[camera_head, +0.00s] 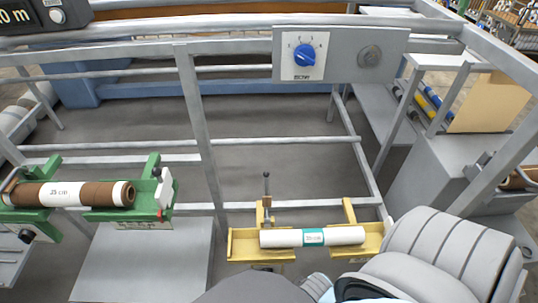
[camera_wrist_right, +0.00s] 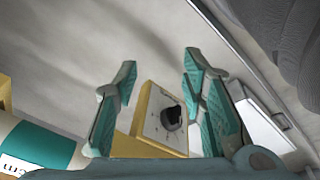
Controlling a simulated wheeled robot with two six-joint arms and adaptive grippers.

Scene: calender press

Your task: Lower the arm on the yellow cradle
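The yellow cradle (camera_head: 243,245) is at the bottom middle of the head view and holds a white roll (camera_head: 345,235) with a teal label. An upright lever arm with a dark knob (camera_head: 266,186) stands at its back left. In the right wrist view, my right gripper (camera_wrist_right: 158,65) is open with teal pads, and nothing is gripped. A yellow part with a pale plate and black knob (camera_wrist_right: 171,118) shows between and below its fingers. The roll's teal band (camera_wrist_right: 50,146) is at the left. My right gripper cannot be made out in the head view. My left gripper is not in view.
A green cradle (camera_head: 43,227) with a brown and white roll (camera_head: 107,194) stands at the left. Grey frame bars (camera_head: 200,130) cross behind and above the cradles. A grey panel with a blue dial (camera_head: 305,55) is above. My grey arm fills the lower right.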

